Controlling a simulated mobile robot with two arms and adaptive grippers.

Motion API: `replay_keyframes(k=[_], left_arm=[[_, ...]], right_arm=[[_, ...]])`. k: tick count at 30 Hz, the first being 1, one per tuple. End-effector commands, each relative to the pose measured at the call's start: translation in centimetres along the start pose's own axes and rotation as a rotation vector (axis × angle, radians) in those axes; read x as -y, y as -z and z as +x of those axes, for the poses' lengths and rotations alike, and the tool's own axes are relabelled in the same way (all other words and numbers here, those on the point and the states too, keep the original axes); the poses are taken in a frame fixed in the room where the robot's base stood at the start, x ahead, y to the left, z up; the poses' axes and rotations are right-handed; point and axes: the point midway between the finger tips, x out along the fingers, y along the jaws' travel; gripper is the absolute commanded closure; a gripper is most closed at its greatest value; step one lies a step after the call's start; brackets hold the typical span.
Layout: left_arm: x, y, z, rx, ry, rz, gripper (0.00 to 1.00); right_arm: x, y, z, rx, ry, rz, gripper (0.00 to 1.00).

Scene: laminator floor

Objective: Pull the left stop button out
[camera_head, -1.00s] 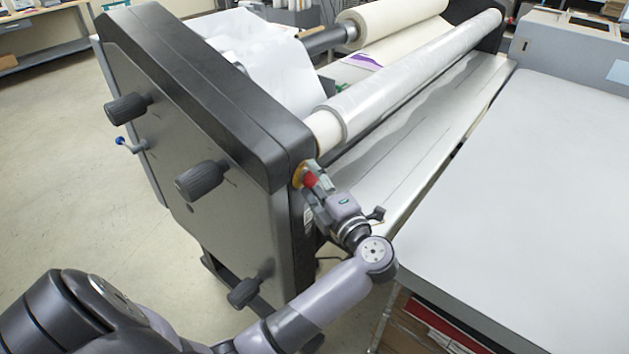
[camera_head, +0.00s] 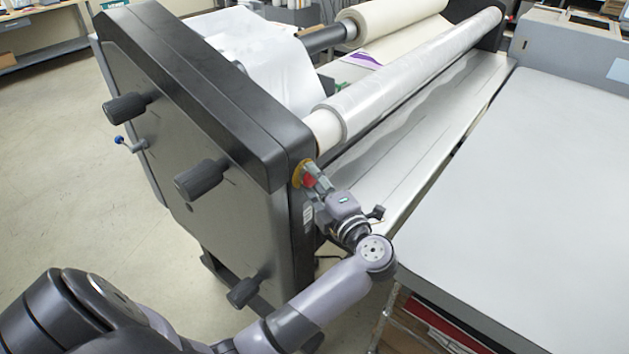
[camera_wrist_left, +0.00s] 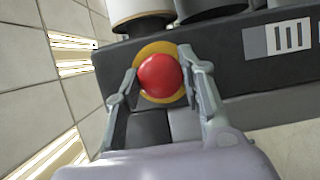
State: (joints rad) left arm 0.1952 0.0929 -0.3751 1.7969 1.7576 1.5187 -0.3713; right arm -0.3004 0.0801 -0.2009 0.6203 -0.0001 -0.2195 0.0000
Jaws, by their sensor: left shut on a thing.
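The left stop button (camera_wrist_left: 161,76) is a round red knob on a yellow ring, set in the black end housing of the laminator. In the head view the red knob (camera_head: 309,181) shows small at the front edge of the housing, partly hidden by my gripper. My left gripper (camera_head: 315,178) is at the button with its fingers on either side of the knob. In the left wrist view the gripper (camera_wrist_left: 160,82) is shut on the red knob, one finger at each side. My right gripper is not in view.
The laminator's black end housing (camera_head: 190,110) carries several dark knobs and a small blue-tipped lever (camera_head: 121,142). A wrapped roll (camera_head: 410,75) runs back from the housing. A wide grey table (camera_head: 530,200) stands to the right. Open floor (camera_head: 60,190) lies at left.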

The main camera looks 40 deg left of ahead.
Motion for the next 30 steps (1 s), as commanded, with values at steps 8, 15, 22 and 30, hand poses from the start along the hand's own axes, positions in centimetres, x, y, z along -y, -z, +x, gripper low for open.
replay_keyframes(k=[8, 15, 22, 30], left_arm=[[0.4, -0.4, -1.2, 0.000, 0.010, 0.002, 1.00], [0.4, -0.6, -1.4, 0.001, 0.008, 0.004, 1.00], [0.3, -0.6, -1.4, 0.001, 0.007, 0.003, 0.53], [0.2, -0.5, -1.3, 0.000, 0.003, 0.002, 0.43]], right_arm=[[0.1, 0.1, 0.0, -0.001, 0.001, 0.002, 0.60], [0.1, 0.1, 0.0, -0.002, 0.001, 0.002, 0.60], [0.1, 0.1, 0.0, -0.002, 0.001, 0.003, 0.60], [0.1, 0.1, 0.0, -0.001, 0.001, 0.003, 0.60]])
